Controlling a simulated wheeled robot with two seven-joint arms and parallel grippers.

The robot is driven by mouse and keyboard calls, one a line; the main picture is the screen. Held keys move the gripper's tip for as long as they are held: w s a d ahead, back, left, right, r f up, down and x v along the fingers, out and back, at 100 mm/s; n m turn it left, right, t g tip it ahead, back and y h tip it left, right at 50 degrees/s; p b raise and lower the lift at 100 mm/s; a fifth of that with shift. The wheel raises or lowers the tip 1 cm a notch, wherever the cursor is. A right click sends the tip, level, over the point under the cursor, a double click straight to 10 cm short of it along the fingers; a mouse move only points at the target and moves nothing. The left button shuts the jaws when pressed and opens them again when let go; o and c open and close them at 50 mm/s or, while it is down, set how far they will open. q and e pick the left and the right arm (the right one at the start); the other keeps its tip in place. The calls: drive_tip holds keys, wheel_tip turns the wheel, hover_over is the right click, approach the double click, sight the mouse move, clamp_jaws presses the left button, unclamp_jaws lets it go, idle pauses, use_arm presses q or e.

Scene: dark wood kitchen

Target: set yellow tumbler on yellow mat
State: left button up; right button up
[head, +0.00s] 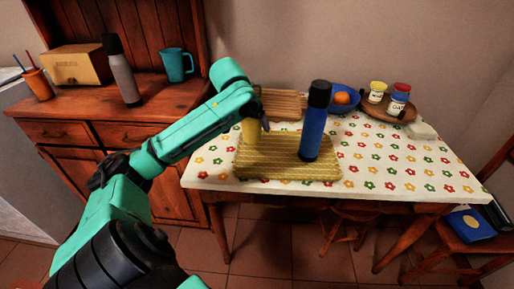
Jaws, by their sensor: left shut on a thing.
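The yellow tumbler (251,132) shows at the end of my left arm, over the back left part of the yellow mat (270,170). My left gripper (254,112) is shut on it, and the fingers are mostly hidden by the arm. I cannot tell whether the tumbler's base touches the mat. The mat lies on the flowered tablecloth at the left of the table. My right gripper is not in view.
A blue bottle (314,125) with a black cap stands on the mat's right part. Behind are a wooden board (282,104), a blue bowl (345,99) with an orange, and a round tray (381,111) with jars. The tablecloth's right front is clear.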

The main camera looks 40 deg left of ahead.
sight(247, 130)
use_arm(q)
wheel_tip(247, 130, down, 6)
drive_tip(key=shift+f+b, duration=0.15)
drive_tip(key=shift+b, duration=0.4)
drive_tip(key=shift+f, duration=0.2)
drive_tip(key=o, duration=1.2)
drive_tip(key=p+v, duration=0.1)
drive_tip(key=v, duration=1.1)
drive_tip(key=shift+r, duration=0.15)
